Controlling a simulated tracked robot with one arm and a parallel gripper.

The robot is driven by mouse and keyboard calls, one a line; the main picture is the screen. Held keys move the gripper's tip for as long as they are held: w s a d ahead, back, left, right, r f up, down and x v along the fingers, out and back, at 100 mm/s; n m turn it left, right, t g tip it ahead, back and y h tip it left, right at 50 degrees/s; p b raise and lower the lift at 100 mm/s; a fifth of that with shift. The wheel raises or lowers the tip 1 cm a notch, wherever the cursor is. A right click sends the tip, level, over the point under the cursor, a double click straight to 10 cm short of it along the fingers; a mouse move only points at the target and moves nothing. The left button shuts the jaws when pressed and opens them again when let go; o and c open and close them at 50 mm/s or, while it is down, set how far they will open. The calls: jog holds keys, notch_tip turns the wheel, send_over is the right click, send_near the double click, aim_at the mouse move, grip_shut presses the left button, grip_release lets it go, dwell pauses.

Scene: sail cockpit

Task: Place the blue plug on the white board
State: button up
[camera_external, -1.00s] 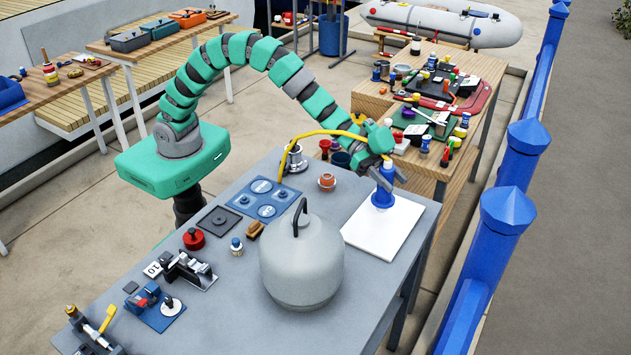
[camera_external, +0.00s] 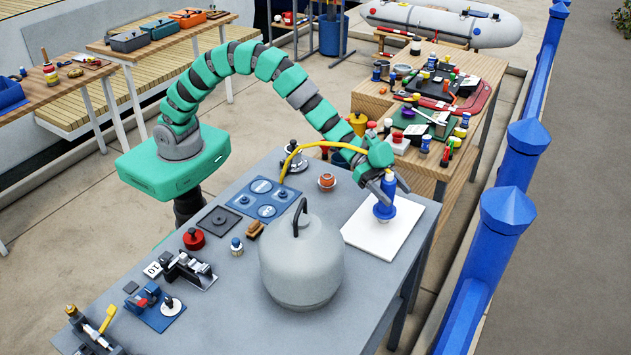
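The blue plug (camera_external: 384,211), with a pale band and a wide blue base, stands upright over the white board (camera_external: 372,241), near the board's far part. My gripper (camera_external: 389,186) has its fingers around the plug's upper body, with one finger to its right, and appears shut on it. The white board lies flat at the right edge of the grey table. I cannot tell whether the plug's base touches the board or is slightly above it.
A large grey domed cylinder (camera_external: 301,265) with a black handle stands left of the board. A wooden bench (camera_external: 485,68) crowded with tools is behind. The board's front part is clear.

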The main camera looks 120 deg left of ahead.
jog(key=shift+r, duration=0.1)
jog(key=shift+s+a+r, duration=0.2)
jog(key=shift+s, duration=0.25)
jog(key=v, duration=1.1)
jog(key=shift+r, duration=0.1)
jog(key=s+a+r+n+t+y, duration=0.1)
jog(key=r+y, duration=0.1)
jog(key=r, duration=0.7)
jog(key=s+a+r+n+y, duration=0.1)
jog(key=s+r+y, duration=0.1)
jog(key=r, duration=0.7)
jog(key=s+a+r+n+t+y, duration=0.1)
jog(key=r+y, duration=0.1)
jog(key=r, duration=0.7)
jog(key=s+d+r, duration=0.4)
jog(key=s+r, duration=0.5)
jog(key=s, duration=0.1)
jog(key=s+d+r+n+h, duration=0.1)
jog(key=s+d+r, duration=0.4)
jog(key=s+r, duration=0.5)
jog(key=shift+s, duration=0.8)
